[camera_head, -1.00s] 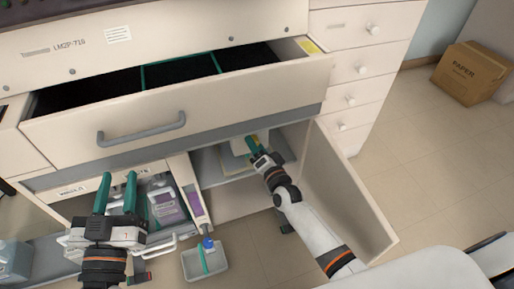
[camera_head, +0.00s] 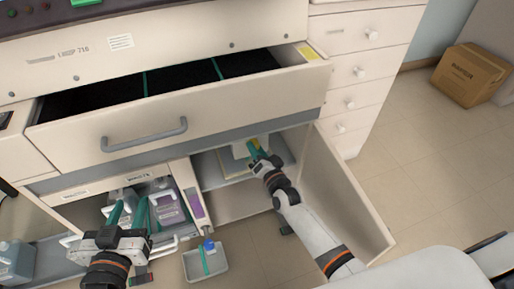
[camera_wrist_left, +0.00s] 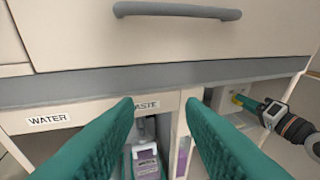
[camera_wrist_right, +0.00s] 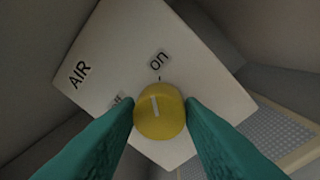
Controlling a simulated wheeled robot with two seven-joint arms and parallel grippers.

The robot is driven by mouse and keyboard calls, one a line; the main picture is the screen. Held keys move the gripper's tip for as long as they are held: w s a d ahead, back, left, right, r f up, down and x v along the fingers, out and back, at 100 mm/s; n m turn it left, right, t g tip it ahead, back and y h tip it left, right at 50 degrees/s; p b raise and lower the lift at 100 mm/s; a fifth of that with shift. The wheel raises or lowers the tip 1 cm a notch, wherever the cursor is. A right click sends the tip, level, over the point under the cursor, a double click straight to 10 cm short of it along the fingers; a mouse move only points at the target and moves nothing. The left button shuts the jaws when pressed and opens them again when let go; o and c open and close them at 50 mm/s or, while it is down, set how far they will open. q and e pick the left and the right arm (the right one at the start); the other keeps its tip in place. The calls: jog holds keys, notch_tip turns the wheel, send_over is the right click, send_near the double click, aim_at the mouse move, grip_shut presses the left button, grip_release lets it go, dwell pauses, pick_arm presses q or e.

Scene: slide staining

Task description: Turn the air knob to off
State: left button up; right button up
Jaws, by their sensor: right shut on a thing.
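The yellow air knob (camera_wrist_right: 160,112) sits on a white panel (camera_wrist_right: 112,55) marked "AIR" in the right wrist view. A second label (camera_wrist_right: 118,99), left of the knob, is mostly hidden by a finger. My right gripper (camera_wrist_right: 160,105) is shut on the knob, one green finger on each side. In the head view my right gripper (camera_head: 257,152) reaches into the open lower cabinet. My left gripper (camera_head: 128,210) is open and empty in front of the bottle compartment.
An open drawer (camera_head: 215,109) with a grey handle overhangs the cabinet. The open cabinet door (camera_head: 345,195) stands right of my right arm. Bottles (camera_head: 168,207) stand in the compartment by my left gripper. A small grey tray (camera_head: 206,264) is below.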

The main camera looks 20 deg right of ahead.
pick_arm(q)
jog(key=s+a+f+g+y+p, duration=0.2)
jog(key=s+a+f+g+p, duration=0.15)
jog(key=s+g, duration=0.3)
jog(key=s+a+f+g+y+p, duration=0.1)
jog(key=s+a+f+g+p, duration=0.15)
jog(key=s+f+g, duration=0.4)
jog(key=shift+d+f+n+t+p, duration=0.15)
jog(key=shift+d+f+t+p, duration=0.15)
jog(key=shift+f, duration=0.2)
jog(key=shift+d+f+n+t+p, duration=0.1)
jog(key=shift+f+n+t+p, duration=0.1)
jog(key=shift+f+t, duration=0.25)
pick_arm(e)
jog(key=shift+a+r+n+g+h, duration=0.15)
jog(key=shift+n+h, duration=0.15)
jog(key=shift+n, duration=2.15)
jog(key=shift+f+n+g+h, duration=0.1)
jog(key=shift+n+h, duration=0.2)
jog(key=shift+n, duration=2.2)
jog(key=shift+a+r+n+g+h, duration=0.15)
jog(key=shift+n+h, duration=0.15)
jog(key=shift+n, duration=2.15)
pick_arm(q)
jog(key=shift+w+f, duration=0.1)
pick_arm(e)
jog(key=o, duration=1)
